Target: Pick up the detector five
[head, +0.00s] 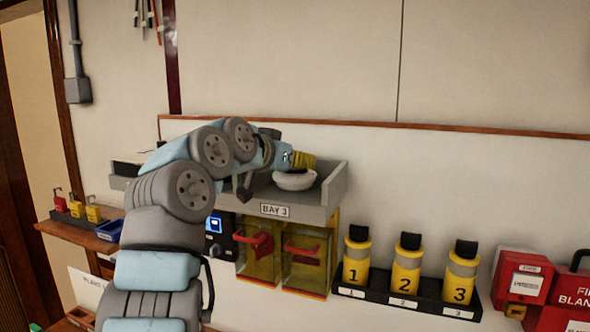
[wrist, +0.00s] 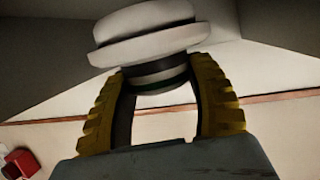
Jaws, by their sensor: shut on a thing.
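The detector is a round white piece with a stepped disc and a narrower dark-banded neck; it fills the top of the wrist view (wrist: 145,35). In the head view a white rounded piece (head: 295,181), which looks like it, sits by my fingers over the BAY 3 shelf. My gripper (head: 303,160) has yellow ribbed fingers, closed on both sides of the neck in the wrist view (wrist: 162,78). I read no number on the detector. I cannot tell whether it touches the shelf floor.
The grey BAY 3 shelf (head: 327,196) has raised sides around my gripper. Below are yellow breaker boxes with red handles (head: 258,246). Numbered yellow cylinders stand in a black rack (head: 345,291) at lower right. Red boxes (head: 520,280) hang further right.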

